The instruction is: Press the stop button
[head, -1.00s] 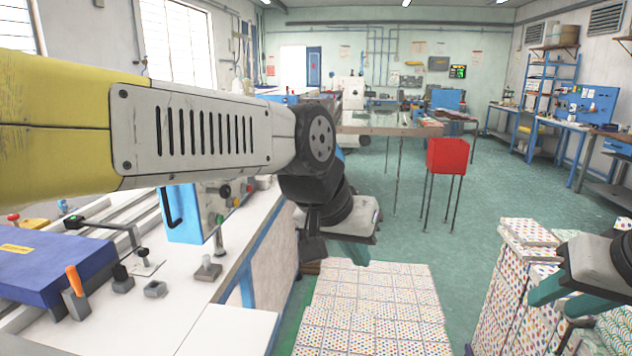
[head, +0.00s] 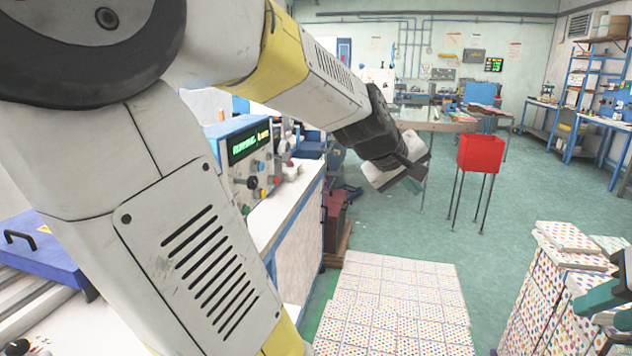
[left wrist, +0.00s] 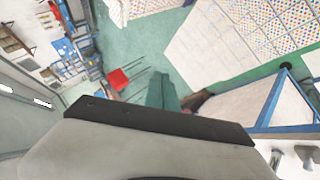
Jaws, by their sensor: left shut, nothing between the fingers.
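The control box (head: 236,168) stands on the white bench, its green-lit display (head: 248,145) apparently reading RUNNING. My left gripper (head: 412,184) hangs to the right of the box, over the floor and well apart from the buttons. Its fingers are mostly hidden by its own body in the head view. The left wrist view shows its teal fingers (left wrist: 163,92) together and empty. My right gripper (head: 606,306) is at the right edge, fingers apart, partly cut off.
Patterned tile stacks (head: 390,300) stand on the floor in front, with a taller stack (head: 560,280) at right. A red bin on legs (head: 480,153) stands farther back. A blue case (head: 40,250) lies on the bench at left. My left arm covers much of the bench.

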